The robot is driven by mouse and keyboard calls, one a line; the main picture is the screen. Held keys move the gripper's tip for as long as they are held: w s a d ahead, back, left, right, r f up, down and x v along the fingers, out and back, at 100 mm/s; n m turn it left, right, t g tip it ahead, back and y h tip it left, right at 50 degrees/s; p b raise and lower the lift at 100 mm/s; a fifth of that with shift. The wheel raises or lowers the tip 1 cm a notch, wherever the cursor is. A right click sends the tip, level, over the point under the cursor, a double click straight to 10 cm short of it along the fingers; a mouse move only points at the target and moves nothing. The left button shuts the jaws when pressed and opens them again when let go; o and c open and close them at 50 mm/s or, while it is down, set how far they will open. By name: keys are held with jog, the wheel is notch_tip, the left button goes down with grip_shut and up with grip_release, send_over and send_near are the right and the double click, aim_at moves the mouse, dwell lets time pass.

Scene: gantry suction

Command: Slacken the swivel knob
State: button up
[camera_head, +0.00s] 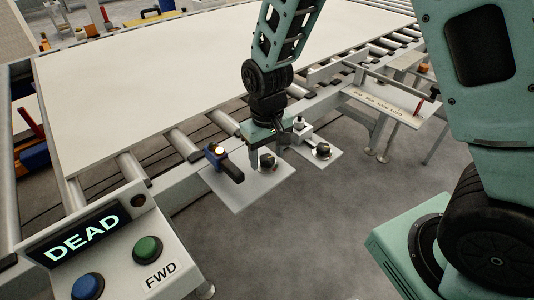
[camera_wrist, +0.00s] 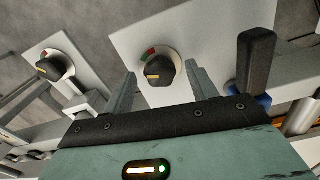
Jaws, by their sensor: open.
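Two black knobs with a pale pointer mark sit on separate light plates beside the roller bed; no label shows which is the swivel knob. The nearer knob (camera_head: 267,161) is partly hidden by my gripper (camera_head: 266,158) in the head view. In the wrist view this knob (camera_wrist: 158,71) lies between and just beyond the fingertips of my gripper (camera_wrist: 161,76), with a gap on each side. Its dial has a red patch at upper left. The other knob (camera_head: 322,150) is to the right, and at left in the wrist view (camera_wrist: 50,68). My gripper is open and empty.
A black lever handle (camera_head: 224,164) on a blue base stands on the nearer plate (camera_head: 245,195), close to my gripper. A large white board (camera_head: 170,75) lies on the rollers. A control box (camera_head: 120,250) reading DEAD stands front left.

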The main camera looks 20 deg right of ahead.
jog(key=c, duration=1)
jog(key=shift+n, duration=0.3)
jog(key=n+p, duration=0.1)
jog(key=n, duration=0.1)
jog(key=shift+n, duration=0.3)
jog(key=shift+n+p, duration=0.85)
jog(key=shift+n, duration=0.75)
jog(key=o, duration=1)
